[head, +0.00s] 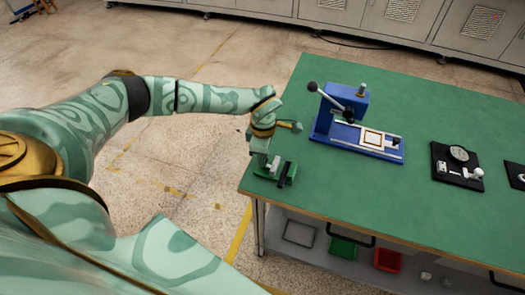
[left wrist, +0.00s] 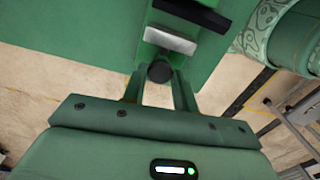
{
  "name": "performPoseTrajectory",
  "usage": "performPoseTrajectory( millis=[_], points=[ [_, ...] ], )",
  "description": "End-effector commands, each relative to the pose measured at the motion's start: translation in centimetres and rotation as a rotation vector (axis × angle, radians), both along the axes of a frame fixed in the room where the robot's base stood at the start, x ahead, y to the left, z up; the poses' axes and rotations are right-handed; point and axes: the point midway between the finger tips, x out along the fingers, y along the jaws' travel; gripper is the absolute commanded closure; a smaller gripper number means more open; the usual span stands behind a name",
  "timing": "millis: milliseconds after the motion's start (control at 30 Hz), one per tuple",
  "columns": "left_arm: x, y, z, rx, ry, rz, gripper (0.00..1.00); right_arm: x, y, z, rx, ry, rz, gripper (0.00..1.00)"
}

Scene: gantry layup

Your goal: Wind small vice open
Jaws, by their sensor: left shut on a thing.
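The small green vice (head: 289,174) stands at the near left corner of the green table. In the left wrist view the vice (left wrist: 153,37) shows a pale jaw and a dark jaw with a gap between them. A dark round knob (left wrist: 160,72) on its near end lies between my fingertips. My left gripper (head: 262,160) is at the left end of the vice. In the left wrist view the left gripper (left wrist: 160,82) is shut on the knob. The vice's screw is hidden. My right gripper is not in view.
A blue press (head: 345,112) with a lever stands behind the vice, to the right. A black board with a dial gauge (head: 458,165) lies farther right. The green table top (head: 365,205) is clear between them. Red and green bins (head: 387,260) sit on the shelf below.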

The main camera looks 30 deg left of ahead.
Motion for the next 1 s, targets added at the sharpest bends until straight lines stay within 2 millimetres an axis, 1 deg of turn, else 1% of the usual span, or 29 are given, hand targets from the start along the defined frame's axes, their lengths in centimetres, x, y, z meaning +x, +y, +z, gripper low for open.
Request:
performPoseTrajectory(
  millis=[33,233,633,667,700,733,1000],
  points=[
    [0.10,0.01,0.24,0.000,-0.003,0.014,0.94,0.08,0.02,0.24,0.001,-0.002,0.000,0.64],
    [0.10,0.04,0.15,0.000,-0.002,0.049,0.94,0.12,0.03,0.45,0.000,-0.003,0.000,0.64],
    [0.15,0.04,0.12,-0.001,-0.003,0.054,0.94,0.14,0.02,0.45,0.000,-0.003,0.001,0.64],
    [0.15,0.03,0.13,-0.001,-0.003,0.054,0.69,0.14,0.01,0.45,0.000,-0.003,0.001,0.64],
    [0.15,0.04,0.13,-0.001,-0.004,0.054,0.58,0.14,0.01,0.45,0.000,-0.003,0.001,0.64],
    [0.14,0.04,0.12,-0.001,-0.003,0.054,0.50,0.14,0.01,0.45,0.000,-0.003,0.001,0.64],
    [0.08,0.03,0.10,0.000,-0.002,0.053,0.50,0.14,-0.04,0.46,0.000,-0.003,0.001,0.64]
  ],
)
